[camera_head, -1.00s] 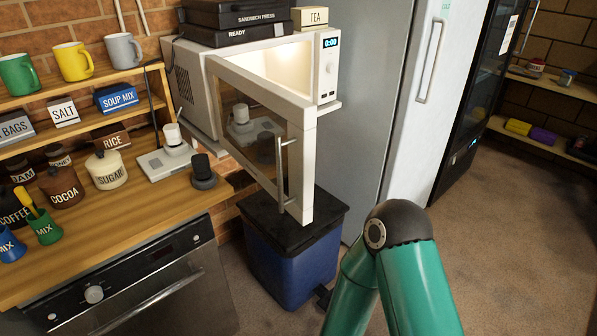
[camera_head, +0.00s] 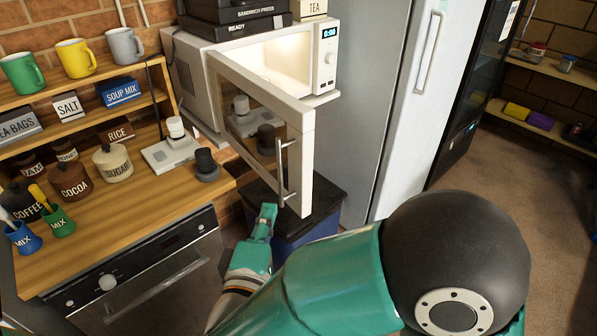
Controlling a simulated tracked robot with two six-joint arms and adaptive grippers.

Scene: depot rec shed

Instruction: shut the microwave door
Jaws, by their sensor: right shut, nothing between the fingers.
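The white microwave (camera_head: 325,60) stands on its shelf with its light on inside. Its door (camera_head: 307,150) is wide open and swings out towards me, with a dark glass pane and a metal bar handle (camera_head: 282,172) on its outer side. My right gripper (camera_head: 267,212) is shut and empty, just left of and below the handle end of the door. Whether it touches the door I cannot tell, but a small gap seems to show. My right arm fills the lower middle of the view. My left gripper is not in view.
A blue bin with a black lid (camera_head: 325,195) stands under the door. The wooden counter (camera_head: 130,215) at left holds jars, a white scale-like device (camera_head: 172,150) and a dark object (camera_head: 205,165). The fridge (camera_head: 405,110) stands right of the microwave. Boxes (camera_head: 235,25) lie on top.

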